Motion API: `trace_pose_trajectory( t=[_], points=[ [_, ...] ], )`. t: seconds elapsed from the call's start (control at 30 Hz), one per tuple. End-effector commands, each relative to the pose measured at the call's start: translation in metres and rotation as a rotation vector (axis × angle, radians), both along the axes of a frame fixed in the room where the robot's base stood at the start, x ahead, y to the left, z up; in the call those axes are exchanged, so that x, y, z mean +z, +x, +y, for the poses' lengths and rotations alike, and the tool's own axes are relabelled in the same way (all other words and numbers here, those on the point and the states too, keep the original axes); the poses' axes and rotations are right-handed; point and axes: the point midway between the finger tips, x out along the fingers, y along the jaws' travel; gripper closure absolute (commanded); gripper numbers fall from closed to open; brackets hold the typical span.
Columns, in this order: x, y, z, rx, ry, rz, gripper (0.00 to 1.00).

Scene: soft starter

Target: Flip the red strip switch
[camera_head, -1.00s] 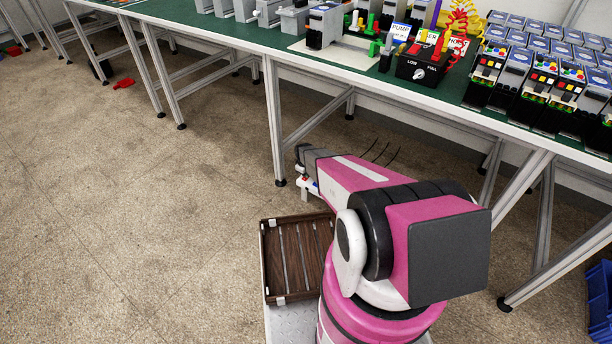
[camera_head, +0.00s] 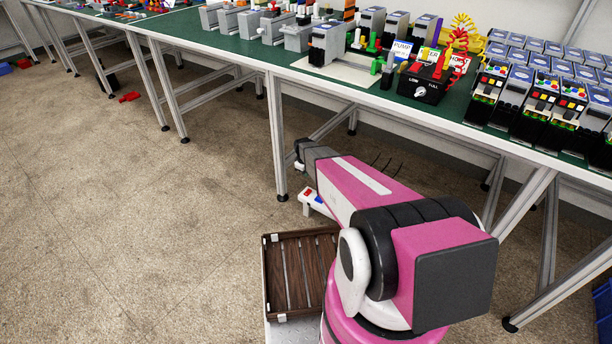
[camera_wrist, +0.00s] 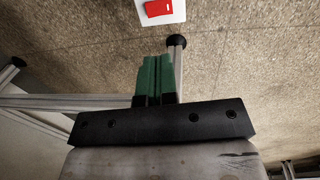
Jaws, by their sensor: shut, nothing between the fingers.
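A red rocker switch (camera_wrist: 159,8) sits on a white strip at the top edge of the wrist view, partly cut off. In the head view the white strip (camera_head: 312,204) shows beside my forearm, with a red piece (camera_head: 308,191) and a blue piece on it; my arm hides part of it. My gripper (camera_wrist: 154,60) has green fingers that are closed together and empty. In the wrist view its tips are below the switch in the picture and apart from it. In the head view the fingers cannot be made out.
A green-topped workbench (camera_head: 240,47) with metal legs runs behind the arm, carrying several devices and a black control box (camera_head: 424,86). A brown slatted tray (camera_head: 297,275) lies at my arm's left. The floor to the left is mostly clear, with small red and blue items far off.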

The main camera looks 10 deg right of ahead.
Motion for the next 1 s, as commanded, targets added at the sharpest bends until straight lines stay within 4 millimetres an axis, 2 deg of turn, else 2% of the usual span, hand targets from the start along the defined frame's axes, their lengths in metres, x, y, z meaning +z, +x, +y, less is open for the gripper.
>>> trace_pose_trajectory(
  t=[1.0],
  points=[
    [0.0,0.01,-0.011,0.001,-0.001,-0.002,1.0]
  ],
)
